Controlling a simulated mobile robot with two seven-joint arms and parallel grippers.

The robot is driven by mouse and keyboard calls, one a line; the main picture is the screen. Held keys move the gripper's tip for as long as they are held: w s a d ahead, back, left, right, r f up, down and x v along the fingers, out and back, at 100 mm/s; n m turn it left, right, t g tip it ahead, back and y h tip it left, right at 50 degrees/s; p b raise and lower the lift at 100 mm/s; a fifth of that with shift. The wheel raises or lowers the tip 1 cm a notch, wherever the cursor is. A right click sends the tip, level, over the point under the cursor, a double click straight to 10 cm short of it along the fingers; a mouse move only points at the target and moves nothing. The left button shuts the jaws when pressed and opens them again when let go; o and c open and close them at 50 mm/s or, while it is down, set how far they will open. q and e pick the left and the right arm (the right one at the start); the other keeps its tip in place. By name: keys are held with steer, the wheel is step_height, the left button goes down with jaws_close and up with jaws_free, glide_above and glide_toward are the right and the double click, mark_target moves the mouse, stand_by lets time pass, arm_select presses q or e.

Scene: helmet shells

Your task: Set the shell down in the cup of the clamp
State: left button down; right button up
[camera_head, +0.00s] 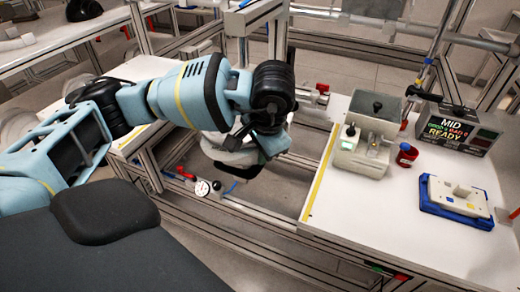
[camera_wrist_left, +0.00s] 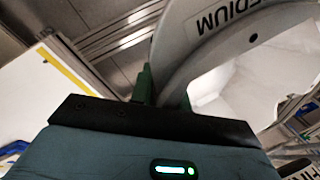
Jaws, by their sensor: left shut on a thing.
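A pale shell (camera_head: 228,150) hangs below my left wrist, over the gap between the two tables. In the left wrist view its grey rim (camera_wrist_left: 190,50) carries the word MEDIUM, and its white hollow (camera_wrist_left: 285,80) faces the camera. My left gripper (camera_wrist_left: 160,92) is shut on the rim with its green fingers. In the head view my arm hides most of the grip. A red lever (camera_head: 186,174) and a round dial gauge (camera_head: 202,188) sit on the frame just below the shell. I cannot make out the clamp's cup. My right gripper is not in view.
The right table (camera_head: 330,205) holds a grey device (camera_head: 367,140), a red cup (camera_head: 406,155), a display box reading READY (camera_head: 455,125) and a blue tray (camera_head: 430,205) with a white block. Its front left part is clear. Metal rails (camera_head: 270,215) cross the gap.

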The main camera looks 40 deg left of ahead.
arm_select(q)
steer(key=shift+f, duration=0.15)
stand_by(0.5)
steer(key=c, duration=1.3)
jaws_free()
steer(key=shift+o, duration=0.2)
steer(key=v, duration=0.8)
steer(key=shift+f, duration=0.1)
